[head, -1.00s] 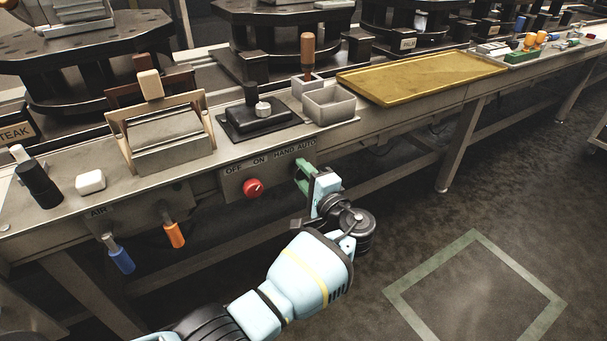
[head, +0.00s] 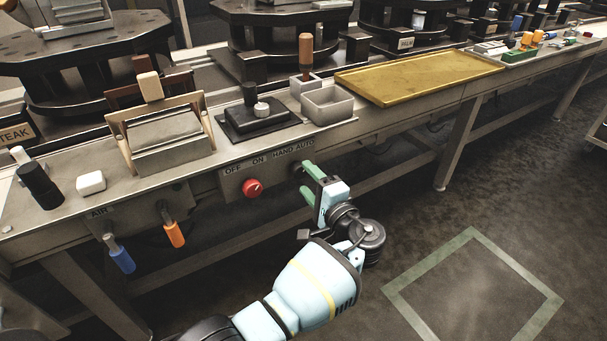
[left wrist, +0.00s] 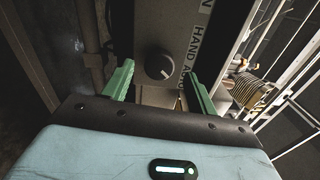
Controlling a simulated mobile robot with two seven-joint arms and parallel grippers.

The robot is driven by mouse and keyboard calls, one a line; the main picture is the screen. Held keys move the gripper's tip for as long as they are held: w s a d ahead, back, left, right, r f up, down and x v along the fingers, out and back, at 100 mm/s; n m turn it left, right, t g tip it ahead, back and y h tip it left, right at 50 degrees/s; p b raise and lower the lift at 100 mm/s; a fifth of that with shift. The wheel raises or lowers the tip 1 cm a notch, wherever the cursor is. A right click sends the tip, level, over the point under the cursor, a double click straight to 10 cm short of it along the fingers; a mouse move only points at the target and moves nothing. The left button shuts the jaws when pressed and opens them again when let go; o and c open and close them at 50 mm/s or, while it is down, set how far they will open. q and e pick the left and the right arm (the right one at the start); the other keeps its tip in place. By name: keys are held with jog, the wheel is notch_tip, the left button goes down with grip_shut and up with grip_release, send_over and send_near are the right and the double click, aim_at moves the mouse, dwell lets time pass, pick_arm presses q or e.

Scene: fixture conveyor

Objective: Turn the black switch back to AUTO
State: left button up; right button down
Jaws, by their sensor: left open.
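The black switch (left wrist: 160,67) is a round knob on the grey panel under the HAND and AUTO labels, seen in the left wrist view. A short pale mark on its face points to the lower right there, toward the AUTO side. My left gripper (head: 306,179) is open, with its green fingers just in front of the panel. In the left wrist view the fingers (left wrist: 159,69) lie on either side of the knob, with space between them and it. In the head view the switch is mostly hidden by the fingers. My right gripper is not in view.
A red knob (head: 252,187) sits left of the gripper under OFF and ON. Orange (head: 174,234) and blue (head: 122,259) handles hang further left. The bench edge, with a grey bin (head: 328,104) and yellow tray (head: 420,77), runs above.

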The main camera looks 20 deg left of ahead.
pick_arm(q)
jog(key=v, duration=0.4)
jog(key=shift+s+d, duration=0.25)
jog(key=shift+d, duration=0.05)
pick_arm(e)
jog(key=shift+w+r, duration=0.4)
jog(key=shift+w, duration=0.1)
